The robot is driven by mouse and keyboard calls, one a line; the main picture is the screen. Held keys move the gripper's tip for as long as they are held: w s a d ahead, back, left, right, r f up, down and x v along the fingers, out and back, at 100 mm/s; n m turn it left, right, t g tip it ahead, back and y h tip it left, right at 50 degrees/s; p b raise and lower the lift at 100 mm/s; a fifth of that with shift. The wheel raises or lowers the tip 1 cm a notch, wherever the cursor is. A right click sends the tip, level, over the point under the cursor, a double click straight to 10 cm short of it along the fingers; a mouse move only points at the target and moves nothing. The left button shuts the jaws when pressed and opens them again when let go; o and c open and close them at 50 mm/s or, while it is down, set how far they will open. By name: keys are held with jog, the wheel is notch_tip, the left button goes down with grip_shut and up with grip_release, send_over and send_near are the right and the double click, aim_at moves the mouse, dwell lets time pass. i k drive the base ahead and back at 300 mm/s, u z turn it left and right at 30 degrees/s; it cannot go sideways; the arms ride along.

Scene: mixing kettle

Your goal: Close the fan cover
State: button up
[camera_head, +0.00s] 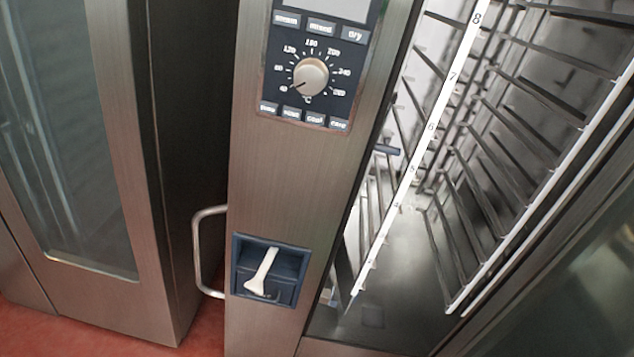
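An oven with a steel front (190,170) stands ahead, its chamber (400,290) open to view on the right. Rack rails (500,130) and a white numbered strip (430,140) stand in the chamber. I cannot clearly single out the fan cover behind the rails, nor tell whether it is open. A small dark blue tab (386,149) shows at the chamber's left side, behind the strip's edge. My gripper is not in view.
A control panel with a dial (310,76) is on the oven front. Below it is a blue recess with a white lever (262,272). A metal bar handle (197,250) sticks out on the left. A glass-fronted unit (70,140) stands further left. The floor (60,328) is red.

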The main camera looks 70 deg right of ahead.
aim_at(343, 269)
jog(key=u, duration=0.2)
jog(key=i, duration=1.25)
jog(key=z, duration=3)
jog(key=k, duration=0.9)
jog(key=z, duration=0.25)
jog(key=i, duration=0.45)
jog(key=u, duration=0.05)
